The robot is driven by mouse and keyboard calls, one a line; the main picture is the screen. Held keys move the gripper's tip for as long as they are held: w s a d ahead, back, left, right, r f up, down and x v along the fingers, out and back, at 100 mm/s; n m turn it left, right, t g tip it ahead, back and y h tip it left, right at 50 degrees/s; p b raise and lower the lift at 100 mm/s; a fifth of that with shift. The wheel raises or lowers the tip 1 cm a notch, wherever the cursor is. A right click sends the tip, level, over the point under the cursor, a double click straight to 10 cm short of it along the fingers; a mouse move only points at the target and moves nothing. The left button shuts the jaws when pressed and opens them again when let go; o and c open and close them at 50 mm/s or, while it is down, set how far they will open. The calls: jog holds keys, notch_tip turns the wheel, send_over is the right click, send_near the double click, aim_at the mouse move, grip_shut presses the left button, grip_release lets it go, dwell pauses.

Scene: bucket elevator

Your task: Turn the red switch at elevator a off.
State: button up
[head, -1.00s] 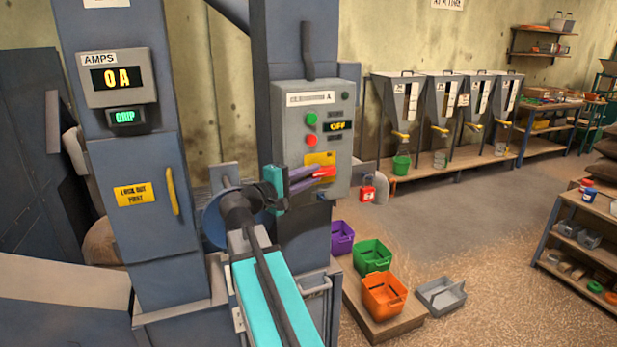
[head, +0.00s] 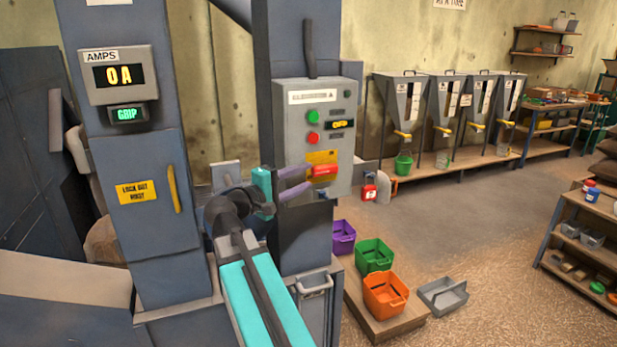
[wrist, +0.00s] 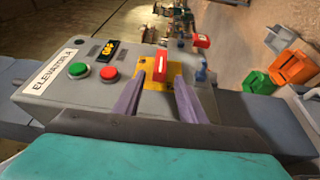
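The grey control box of elevator A (head: 327,100) hangs on the blue-grey column. It carries a green button (head: 313,117), a red button (head: 313,138) and a small display that reads OFF in the wrist view (wrist: 107,50). The red switch (head: 325,171) sits on a yellow plate low on the box; it also shows in the wrist view (wrist: 162,62). My gripper (head: 296,183) is open, its two purple fingers reaching toward the switch from the left. In the wrist view the fingers (wrist: 160,90) stand apart, on either side below the switch; contact cannot be told.
A red padlock (head: 369,192) hangs right of the box. An AMPS display reading 0 A (head: 119,75) is on the left column. Purple, green and orange bins (head: 386,293) stand on a low platform.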

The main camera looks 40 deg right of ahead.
jog(key=a+b, duration=0.1)
jog(key=a, duration=0.8)
jog(key=shift+a, duration=0.35)
jog(key=shift+f, duration=0.1)
